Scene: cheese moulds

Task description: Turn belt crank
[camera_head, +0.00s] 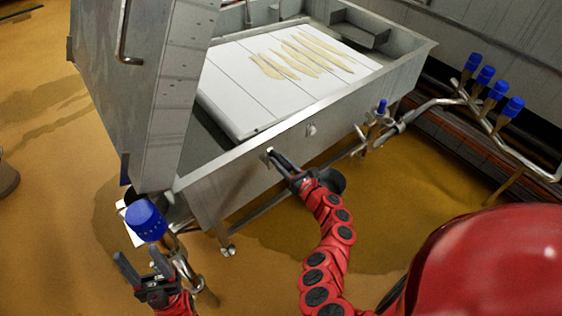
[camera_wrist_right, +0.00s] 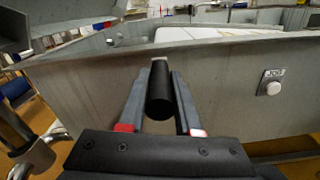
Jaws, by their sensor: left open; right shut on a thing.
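The belt crank has a black cylindrical handle (camera_wrist_right: 160,100) on the side wall of the steel trough (camera_head: 232,180). My right gripper (camera_head: 274,158) is at that wall. In the right wrist view its two fingers (camera_wrist_right: 160,112) lie on either side of the handle and are shut on it. The white belt (camera_head: 240,85) lies inside the trough with several pale yellow strips (camera_head: 300,55) on it. My left gripper (camera_head: 139,259) is open and empty at the lower left, below a blue-capped fitting.
A jog button (camera_wrist_right: 272,88) is on the wall to the right of the crank; it also shows in the head view (camera_head: 311,130). A blue-capped valve (camera_head: 146,221) stands close to my left gripper. Pipes with several blue caps (camera_head: 486,76) run at the right. The floor is wet.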

